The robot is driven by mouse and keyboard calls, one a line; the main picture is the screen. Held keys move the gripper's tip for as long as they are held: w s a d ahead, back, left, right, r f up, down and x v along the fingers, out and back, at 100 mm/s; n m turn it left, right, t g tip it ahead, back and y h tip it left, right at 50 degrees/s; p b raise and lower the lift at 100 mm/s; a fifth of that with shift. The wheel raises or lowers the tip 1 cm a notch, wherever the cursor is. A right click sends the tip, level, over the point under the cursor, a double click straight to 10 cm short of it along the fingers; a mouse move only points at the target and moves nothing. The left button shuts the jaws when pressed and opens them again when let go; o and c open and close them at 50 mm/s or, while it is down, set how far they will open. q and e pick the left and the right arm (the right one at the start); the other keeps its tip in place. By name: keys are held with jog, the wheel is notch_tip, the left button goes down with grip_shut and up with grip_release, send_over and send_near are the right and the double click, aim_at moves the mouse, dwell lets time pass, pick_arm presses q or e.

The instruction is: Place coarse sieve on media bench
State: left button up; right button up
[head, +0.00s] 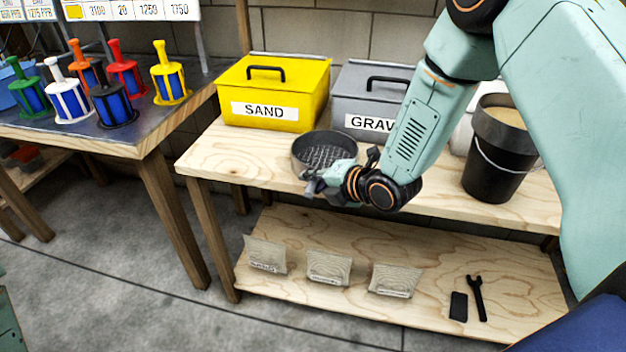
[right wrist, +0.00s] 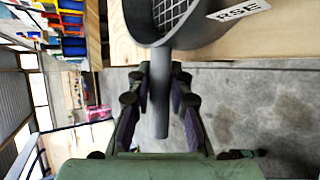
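The coarse sieve (head: 325,148) is a round dark grey pan with a mesh floor. It sits upright on the wooden media bench (head: 225,160), close to the front edge, in front of the sand and gravel boxes. In the right wrist view the sieve (right wrist: 180,30) shows its mesh, a white label ending in "RSE" and its grey handle. My right gripper (head: 318,182) is at the handle, over the bench's front edge. In the right wrist view its fingers (right wrist: 159,85) stand on both sides of the handle with narrow gaps, so it looks open. My left gripper is out of view.
A yellow SAND box (head: 273,92) and a grey gravel box (head: 370,95) stand behind the sieve. A black bucket (head: 495,150) stands at the right. The lower shelf (head: 340,240) holds bags and a wrench (head: 477,297). A table with coloured filters (head: 125,80) is left.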

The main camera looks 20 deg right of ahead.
jog(key=o, duration=0.4)
jog(key=shift+r, duration=0.15)
jog(key=shift+s+d+r+p, duration=0.15)
jog(key=shift+d+r+p, duration=0.05)
jog(key=shift+p, duration=0.1)
jog(key=p+v, duration=0.4)
jog(key=v, duration=0.7)
jog(key=shift+s, duration=0.2)
jog(key=shift+f, duration=0.1)
